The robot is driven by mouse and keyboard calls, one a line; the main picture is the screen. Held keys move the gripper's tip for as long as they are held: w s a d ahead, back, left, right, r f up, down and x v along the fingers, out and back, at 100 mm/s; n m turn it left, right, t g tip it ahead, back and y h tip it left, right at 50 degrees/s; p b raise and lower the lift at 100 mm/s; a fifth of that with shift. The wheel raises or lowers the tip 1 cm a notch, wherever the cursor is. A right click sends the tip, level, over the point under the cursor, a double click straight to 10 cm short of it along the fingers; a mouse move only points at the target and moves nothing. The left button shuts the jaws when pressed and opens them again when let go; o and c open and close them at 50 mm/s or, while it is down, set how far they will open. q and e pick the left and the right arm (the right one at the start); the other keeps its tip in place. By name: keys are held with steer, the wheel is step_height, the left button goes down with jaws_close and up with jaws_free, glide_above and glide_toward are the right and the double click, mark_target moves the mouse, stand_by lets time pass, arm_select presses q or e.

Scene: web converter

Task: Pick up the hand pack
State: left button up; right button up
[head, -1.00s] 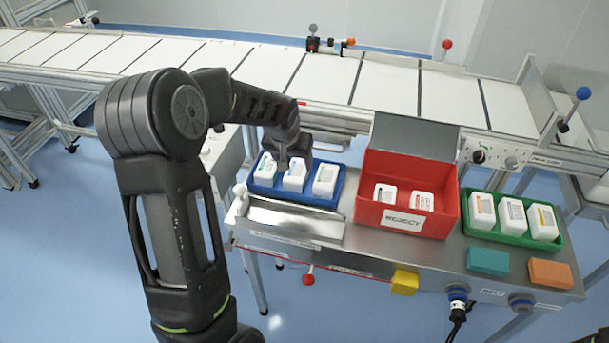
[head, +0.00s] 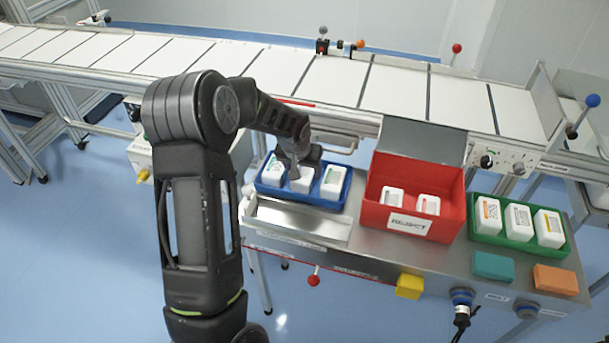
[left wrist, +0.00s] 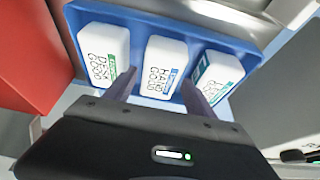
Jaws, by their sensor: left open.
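The hand pack (left wrist: 162,68) is a white block with "HAND" lettering and a blue label strip. It is the middle pack of three in the blue tray (left wrist: 180,24), and also the middle one in the head view (head: 301,187). My left gripper (left wrist: 158,92) is open, one fingertip on either side of the hand pack's near end. Whether the fingers touch it I cannot tell. In the head view the left gripper (head: 295,174) is over the middle pack and partly hides it. My right gripper is not in view.
The desk pack (left wrist: 104,55) and a third white pack (left wrist: 217,75) stand close on either side. The red reject bin (head: 412,222) with two packs and the green tray (head: 507,239) are to the right. The conveyor (head: 330,80) runs behind.

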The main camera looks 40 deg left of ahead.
mark_target(304, 171)
arm_select(q)
steer(key=x, duration=0.3)
steer(key=shift+r, duration=0.1)
steer(key=shift+f+b, duration=0.25)
steer(key=shift+b, duration=0.1)
stand_by(0.8)
steer(key=c, duration=1.3)
steer(key=shift+o, duration=0.2)
steer(key=shift+r, duration=0.15)
steer(key=shift+r+p, duration=0.4)
steer(key=shift+r, duration=0.15)
step_height(304, 171, up, 9)
steer(key=shift+r, duration=0.1)
